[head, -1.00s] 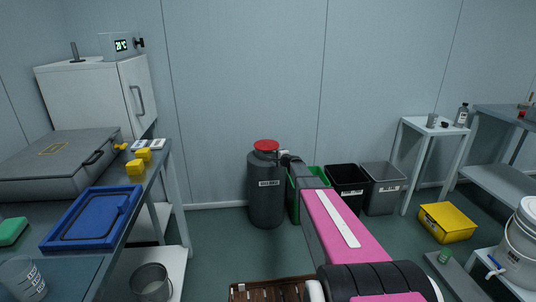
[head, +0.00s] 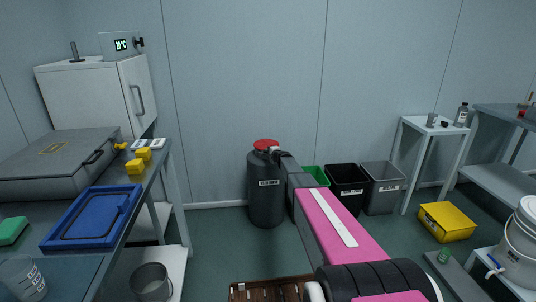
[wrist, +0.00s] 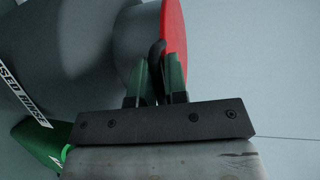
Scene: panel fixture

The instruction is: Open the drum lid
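The dark grey drum (head: 266,205) stands on the floor against the back wall, with a white label. Its round red lid (head: 266,143) is on top. In the wrist view the lid (wrist: 173,32) shows edge-on at the drum's grey neck (wrist: 138,42). My gripper (head: 273,151) is at the right front of the lid. In the wrist view its two green-grey fingers (wrist: 157,72) are a small gap apart, on either side of a dark curved bar (wrist: 155,52) by the lid's edge. Whether they press on the bar is unclear.
Green, black (head: 346,186) and grey bins (head: 383,188) stand right of the drum, partly behind my arm. A bench with a blue tray (head: 92,218) is at left. A yellow box (head: 447,222) lies on the floor at right.

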